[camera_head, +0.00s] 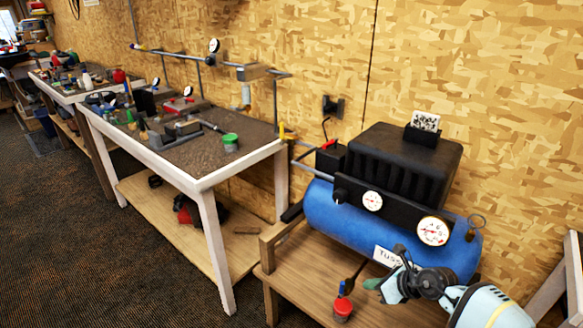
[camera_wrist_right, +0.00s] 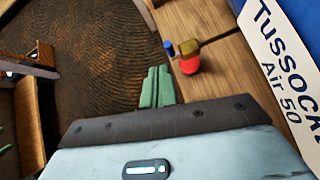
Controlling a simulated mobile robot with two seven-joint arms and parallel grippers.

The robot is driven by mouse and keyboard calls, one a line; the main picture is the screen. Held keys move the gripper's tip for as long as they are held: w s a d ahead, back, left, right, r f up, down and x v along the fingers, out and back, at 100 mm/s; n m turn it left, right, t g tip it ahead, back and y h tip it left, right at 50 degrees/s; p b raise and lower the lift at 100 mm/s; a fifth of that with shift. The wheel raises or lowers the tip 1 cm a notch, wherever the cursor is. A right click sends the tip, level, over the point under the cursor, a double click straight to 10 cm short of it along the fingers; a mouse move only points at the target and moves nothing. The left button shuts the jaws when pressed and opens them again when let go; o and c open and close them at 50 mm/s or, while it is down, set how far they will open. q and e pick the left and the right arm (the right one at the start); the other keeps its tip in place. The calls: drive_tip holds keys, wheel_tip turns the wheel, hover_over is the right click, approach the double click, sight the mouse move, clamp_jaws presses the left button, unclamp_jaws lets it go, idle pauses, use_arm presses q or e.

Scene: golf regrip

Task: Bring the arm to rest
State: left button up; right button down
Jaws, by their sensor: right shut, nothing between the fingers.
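My right gripper (camera_head: 372,284) is low at the right of the head view, in front of the blue tank of an air compressor (camera_head: 335,215). Its two green fingers (camera_wrist_right: 157,86) are pressed together in the right wrist view, with nothing between them. My right arm comes in from the lower right corner. A small red piece with a brass and blue top (camera_head: 343,306) is on the wooden stand just left of the fingers. It also shows in the right wrist view (camera_wrist_right: 188,62), apart from the fingertips.
The compressor sits on a wooden stand (camera_head: 310,268) with a "Tussock Air 50" label (camera_wrist_right: 285,70). A white-framed workbench (camera_head: 205,184) with tools and a green tub (camera_head: 230,142) stands to the left. A chipboard wall (camera_head: 330,45) runs behind. Dark carpet (camera_head: 90,250) is clear at left.

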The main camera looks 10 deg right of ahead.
drive_tip(key=s+a+m+t+y, duration=0.4)
drive_tip(key=s+a+m, duration=0.6)
drive_tip(key=a+m, duration=0.35)
drive_tip(key=s+f+m+g+h, duration=0.1)
drive_tip(key=s+f+m+h, duration=0.2)
drive_tip(key=s+m, duration=0.9)
drive_tip(key=s+f+m+g+h, duration=0.2)
drive_tip(key=s+f+m+h, duration=0.2)
drive_tip(key=s+m, duration=0.9)
drive_tip(key=shift+d+f+m+p, duration=0.2)
drive_tip(key=shift+f+m+p, duration=0.15)
drive_tip(key=shift+f+p, duration=0.15)
